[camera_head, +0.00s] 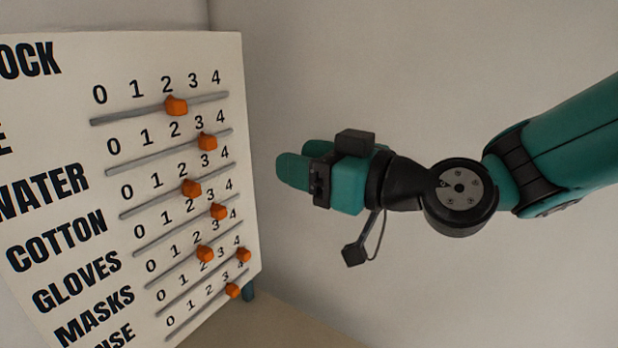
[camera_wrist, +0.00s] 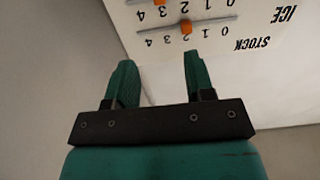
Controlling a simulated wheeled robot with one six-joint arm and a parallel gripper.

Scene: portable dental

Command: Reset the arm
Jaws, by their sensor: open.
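My gripper (camera_head: 281,165) is teal and black and hangs in the air to the right of a white stock board (camera_head: 60,120). It points left toward the board and holds nothing. In the wrist view my gripper's two teal fingers (camera_wrist: 158,75) stand apart with a clear gap between them. The board (camera_wrist: 205,60) shows beyond the fingertips, upside down, with the words STOCK and ICE. In the head view the fingertips look apart from the board. My arm reaches in from the right edge.
The board carries several slots with orange sliders, such as the top slider (camera_head: 176,106) and the bottom slider (camera_head: 233,291). An orange slider (camera_wrist: 187,27) shows just beyond the fingers. A tan surface (camera_head: 300,325) lies below. The plain wall area right of the board looks clear.

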